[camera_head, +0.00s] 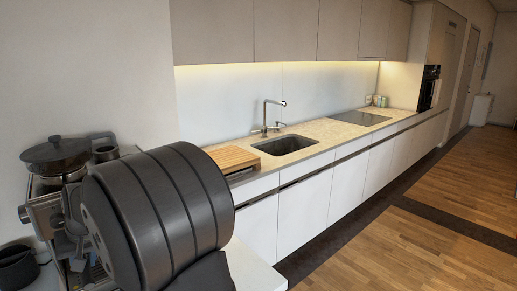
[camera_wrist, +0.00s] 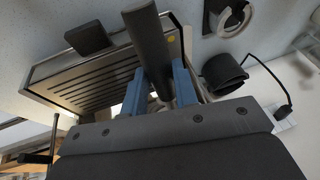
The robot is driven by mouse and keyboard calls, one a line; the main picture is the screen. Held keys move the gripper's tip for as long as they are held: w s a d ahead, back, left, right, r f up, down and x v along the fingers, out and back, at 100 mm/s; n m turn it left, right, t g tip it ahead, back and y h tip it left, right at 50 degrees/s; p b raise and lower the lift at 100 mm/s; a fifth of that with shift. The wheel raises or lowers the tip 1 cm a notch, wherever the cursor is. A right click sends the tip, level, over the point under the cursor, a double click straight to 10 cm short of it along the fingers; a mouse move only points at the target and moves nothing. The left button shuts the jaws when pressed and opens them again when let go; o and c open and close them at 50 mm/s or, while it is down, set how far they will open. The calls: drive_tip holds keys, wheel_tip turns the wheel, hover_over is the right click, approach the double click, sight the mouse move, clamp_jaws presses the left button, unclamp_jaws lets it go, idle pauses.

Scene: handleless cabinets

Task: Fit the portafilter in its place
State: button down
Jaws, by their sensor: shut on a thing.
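The espresso machine (camera_head: 42,212) stands at the far left in the head view, partly hidden behind my large dark arm. Its slotted drip tray (camera_wrist: 95,82) fills the upper left of the wrist view. My gripper (camera_wrist: 157,92) has blue fingers on either side of a dark cylindrical handle, which I take as the portafilter (camera_wrist: 150,42), and is shut on it. The handle runs up the picture, in front of the tray's edge. The portafilter's basket end is not clearly visible, and I cannot tell whether it touches the machine. My gripper is hidden in the head view.
A black cup-like container (camera_wrist: 222,72) is right of the fingers in the wrist view. A dark lidded pot (camera_head: 56,155) sits on the machine. A wooden board (camera_head: 231,158), sink (camera_head: 287,145) and tap (camera_head: 266,115) lie along the counter. The floor at right is clear.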

drive_tip(key=c, duration=1.1)
unclamp_jaws()
drive_tip(key=shift+o, duration=0.2)
drive_tip(key=v, duration=1.7)
drive_tip(key=shift+d+r, duration=0.15)
drive_tip(key=shift+r, duration=0.05)
drive_tip(key=shift+s, duration=0.1)
